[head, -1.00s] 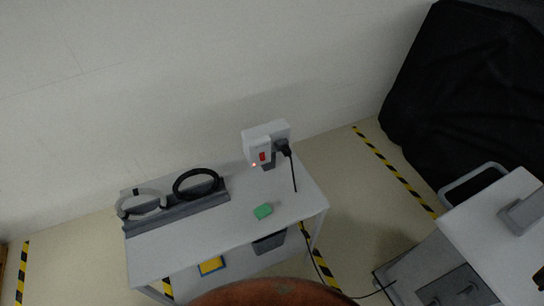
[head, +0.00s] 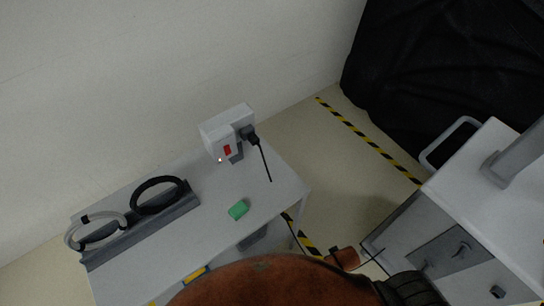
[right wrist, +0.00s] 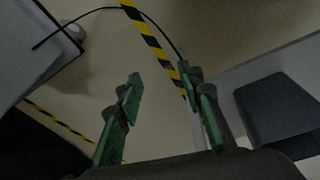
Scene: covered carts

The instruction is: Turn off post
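A red switch (head: 228,150) and a small lit red-white light (head: 220,160) are on the box's front. A black plug (head: 250,134) with a cord sits in its right side. My right gripper (right wrist: 165,95) is open and empty in the right wrist view, its green-padded fingers apart above the floor. In the head view I see part of my brown arm at the bottom, but neither gripper's fingertips. My left gripper is not in view.
A green block (head: 238,209) lies on the table (head: 205,215) near its front. A grey rack (head: 145,227) with a white ring and a black ring is at left. A white cart (head: 450,215) stands at right, before a black covered shape (head: 420,80). Striped tape (head: 365,135) marks the floor.

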